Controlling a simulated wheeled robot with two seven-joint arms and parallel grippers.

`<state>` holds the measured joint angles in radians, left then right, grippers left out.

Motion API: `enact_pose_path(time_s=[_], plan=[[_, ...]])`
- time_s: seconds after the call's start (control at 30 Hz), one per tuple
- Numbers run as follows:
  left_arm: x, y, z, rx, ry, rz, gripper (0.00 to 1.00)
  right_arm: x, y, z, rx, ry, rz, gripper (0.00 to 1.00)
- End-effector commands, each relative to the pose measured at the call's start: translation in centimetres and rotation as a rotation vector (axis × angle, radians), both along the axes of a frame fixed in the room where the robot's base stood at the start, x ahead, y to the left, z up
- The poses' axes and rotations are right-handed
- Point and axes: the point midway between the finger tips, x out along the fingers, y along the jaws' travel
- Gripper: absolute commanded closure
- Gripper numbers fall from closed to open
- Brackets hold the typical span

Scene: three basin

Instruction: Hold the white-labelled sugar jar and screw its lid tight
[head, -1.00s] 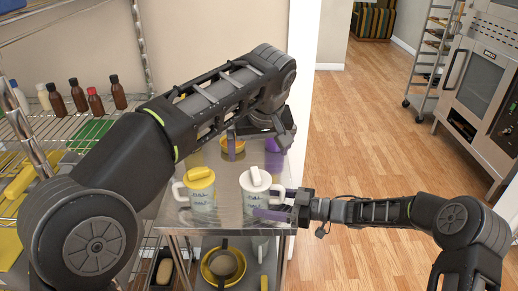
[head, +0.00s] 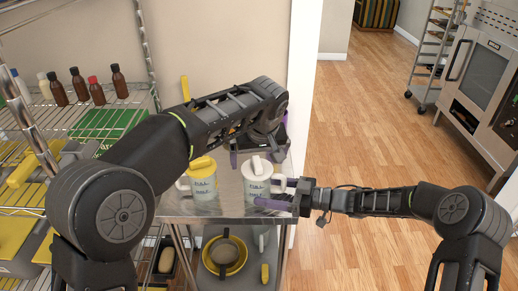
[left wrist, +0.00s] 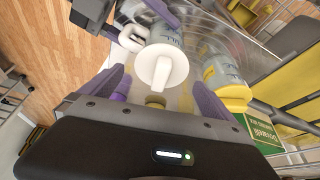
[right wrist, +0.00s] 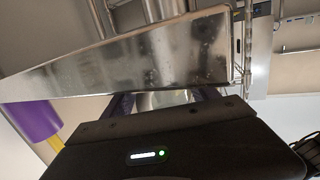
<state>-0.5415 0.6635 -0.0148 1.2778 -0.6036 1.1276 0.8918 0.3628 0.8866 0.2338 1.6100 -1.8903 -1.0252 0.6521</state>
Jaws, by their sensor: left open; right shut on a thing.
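The sugar jar (head: 256,187) is a pale mug-like jar with blue writing, upright near the front right corner of the steel table. Its white lid (head: 261,165) with a raised grip is on its top; it also shows in the left wrist view (left wrist: 160,66). My right gripper (head: 276,196) is shut on the sugar jar from the right. My left gripper (head: 259,153) is open, just above and behind the lid. In the left wrist view the lid lies just beyond the open purple fingers, apart from them. The lid's thread is hidden.
A similar jar with a yellow lid (head: 203,168) stands close on the left of the sugar jar. The steel table (head: 180,208) has little free room. Bowls (head: 226,256) sit on its lower shelf. Wire racks with bottles (head: 80,85) stand left; a wall is behind.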

Motion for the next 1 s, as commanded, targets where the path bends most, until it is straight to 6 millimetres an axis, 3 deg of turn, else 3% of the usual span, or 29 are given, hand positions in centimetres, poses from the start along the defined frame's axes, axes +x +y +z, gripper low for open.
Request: enact_pose_path(time_s=[0.2,0.5,1.0], plan=[[0.7,0.1,-1.7,0.0,0.0,0.0,0.0,0.0,0.0,0.0,0.0,0.0,-0.001,0.93],[0.8,0.1,-1.8,0.0,0.0,0.0,0.0,0.0,0.0,0.0,-0.001,0.0,-0.001,0.93],[0.8,0.1,-1.8,0.0,-0.001,0.0,0.41,0.0,0.0,0.0,0.0,0.0,-0.001,0.93]])
